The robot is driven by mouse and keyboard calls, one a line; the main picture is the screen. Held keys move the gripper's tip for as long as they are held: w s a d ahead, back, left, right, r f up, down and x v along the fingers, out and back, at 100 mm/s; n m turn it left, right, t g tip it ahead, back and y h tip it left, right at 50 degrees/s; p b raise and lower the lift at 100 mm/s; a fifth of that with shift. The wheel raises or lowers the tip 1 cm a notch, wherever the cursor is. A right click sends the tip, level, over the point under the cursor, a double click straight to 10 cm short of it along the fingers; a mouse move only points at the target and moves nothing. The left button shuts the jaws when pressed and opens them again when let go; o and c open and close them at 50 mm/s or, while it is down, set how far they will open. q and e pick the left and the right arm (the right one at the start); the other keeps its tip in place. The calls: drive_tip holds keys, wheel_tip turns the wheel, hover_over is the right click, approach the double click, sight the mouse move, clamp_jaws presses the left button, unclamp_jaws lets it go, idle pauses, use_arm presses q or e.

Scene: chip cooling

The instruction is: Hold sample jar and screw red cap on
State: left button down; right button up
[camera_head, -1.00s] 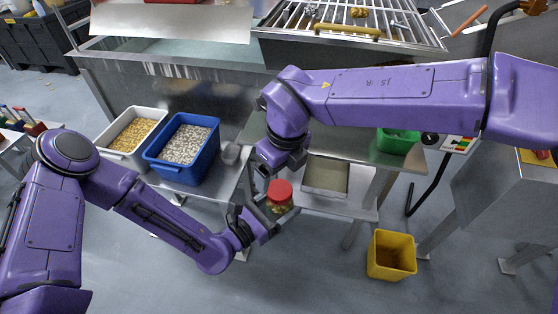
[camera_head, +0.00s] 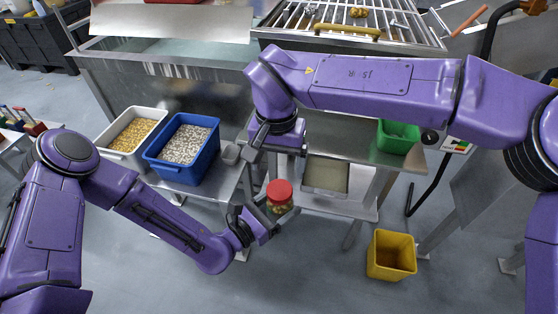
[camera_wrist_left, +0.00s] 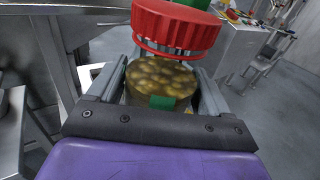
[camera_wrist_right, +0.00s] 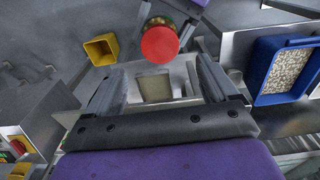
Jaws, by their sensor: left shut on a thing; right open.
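The sample jar (camera_wrist_left: 160,82) is clear with yellow-green contents and a green label. My left gripper (camera_head: 268,218) is shut around the jar's sides and holds it upright; the grip also shows in the left wrist view. The red cap (camera_head: 280,191) sits on top of the jar; in the left wrist view a gap with part of the jar's neck shows under its ribbed rim. My right gripper (camera_head: 262,150) is open and empty, above and to the left of the cap in the head view. In the right wrist view the cap (camera_wrist_right: 160,44) lies beyond the spread fingers.
A blue bin (camera_head: 208,160) of pale pellets and a white bin (camera_head: 108,150) of yellow pieces stand at left. A grey tray (camera_head: 326,190) is on the low shelf behind the jar. A yellow bin (camera_head: 391,275) stands on the floor at right.

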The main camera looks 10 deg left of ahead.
sight(279, 189)
wheel_tip(279, 189, down, 8)
drive_tip(key=shift+w+f, duration=0.1)
idle(0.5)
